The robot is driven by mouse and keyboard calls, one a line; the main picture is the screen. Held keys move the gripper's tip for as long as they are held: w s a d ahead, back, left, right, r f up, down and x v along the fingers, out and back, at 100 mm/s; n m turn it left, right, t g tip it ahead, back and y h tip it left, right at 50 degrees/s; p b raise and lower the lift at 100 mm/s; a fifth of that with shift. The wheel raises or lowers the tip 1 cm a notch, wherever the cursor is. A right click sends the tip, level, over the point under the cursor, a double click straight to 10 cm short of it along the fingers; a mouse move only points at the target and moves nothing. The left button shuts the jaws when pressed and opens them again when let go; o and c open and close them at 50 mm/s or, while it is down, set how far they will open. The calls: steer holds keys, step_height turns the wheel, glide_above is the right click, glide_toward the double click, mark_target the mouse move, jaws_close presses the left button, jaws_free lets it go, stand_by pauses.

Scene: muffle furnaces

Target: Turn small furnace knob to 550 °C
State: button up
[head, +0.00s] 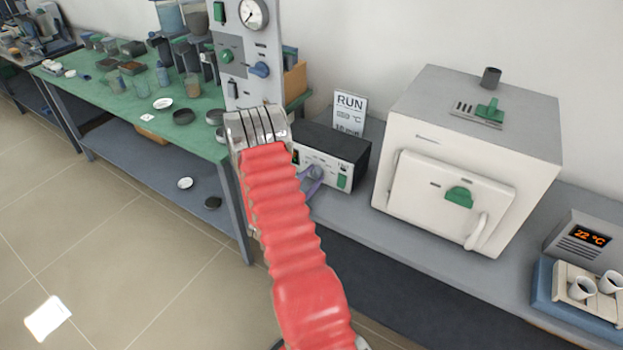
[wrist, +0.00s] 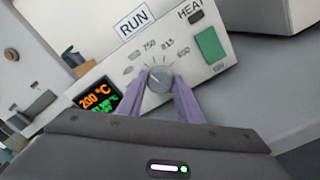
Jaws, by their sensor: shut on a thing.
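The round grey furnace knob (wrist: 160,79) is on the white front panel of a control box, inside a ring of temperature marks. Marks near 750 and 815 can be read above it; others are too small. A pale pointer line on the knob faces the upper left. My gripper (wrist: 160,84) is shut on the knob, with one purple finger on each side. In the head view my gripper (head: 315,181) is at the front of the dark-topped control box (head: 333,147). The display (wrist: 96,101) shows 200 °C in orange, with a blurred green line below.
A white furnace (head: 445,195) with a closed door and handle stands right of the box. A green switch (wrist: 209,45) is beside the knob. A RUN card (head: 349,112) stands behind. A 22 °C display (head: 590,236) and a tray of cups (head: 567,303) are farther right.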

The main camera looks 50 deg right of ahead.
steer(key=shift+s, duration=0.1)
steer(key=o, duration=1)
steer(key=shift+o, duration=0.2)
steer(key=s+a, duration=0.1)
steer(key=a, duration=1.2)
steer(key=shift+a, duration=0.35)
steer(key=shift+f, duration=0.15)
